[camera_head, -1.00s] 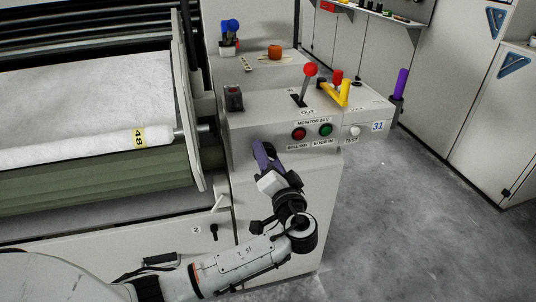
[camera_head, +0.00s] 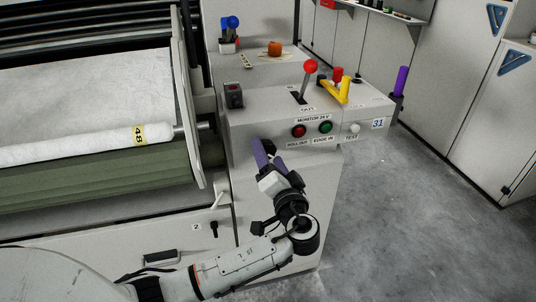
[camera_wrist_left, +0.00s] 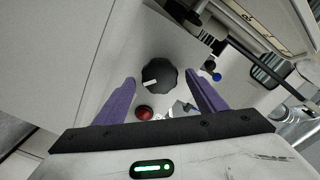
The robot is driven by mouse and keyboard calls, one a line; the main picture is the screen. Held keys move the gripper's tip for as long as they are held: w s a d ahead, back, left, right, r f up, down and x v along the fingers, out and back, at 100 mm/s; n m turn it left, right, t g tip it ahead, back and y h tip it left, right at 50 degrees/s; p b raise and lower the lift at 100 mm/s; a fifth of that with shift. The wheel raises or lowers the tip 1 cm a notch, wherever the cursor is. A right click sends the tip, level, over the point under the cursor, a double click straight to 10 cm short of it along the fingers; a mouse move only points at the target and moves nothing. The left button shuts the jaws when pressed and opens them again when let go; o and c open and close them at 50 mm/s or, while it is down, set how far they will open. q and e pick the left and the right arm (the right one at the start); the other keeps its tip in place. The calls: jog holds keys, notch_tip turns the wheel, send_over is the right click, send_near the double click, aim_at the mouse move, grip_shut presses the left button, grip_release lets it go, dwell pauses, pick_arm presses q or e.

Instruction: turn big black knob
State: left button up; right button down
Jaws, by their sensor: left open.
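The big black knob (camera_wrist_left: 159,76) has a lobed rim and a white pointer mark. It sits on the pale front of the machine's control box, in the wrist view. My left gripper (camera_wrist_left: 160,80) is open, its two purple fingers on either side of the knob, with a gap showing on each side. Whether the fingertips reach as deep as the knob I cannot tell. In the head view my left gripper (camera_head: 267,153) is at the front face of the control box (camera_head: 262,118), left of the red button (camera_head: 299,131); it hides the knob there. My right gripper is not in view.
A green button (camera_head: 325,127) is right of the red one. Above are a red-topped lever (camera_head: 310,68), a yellow handle (camera_head: 343,92) and a black switch (camera_head: 234,95). A white roll (camera_head: 80,148) lies left. The floor at right is clear.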

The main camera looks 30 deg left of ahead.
pick_arm(q)
jog(key=v, duration=0.9)
jog(key=shift+s+d, duration=0.1)
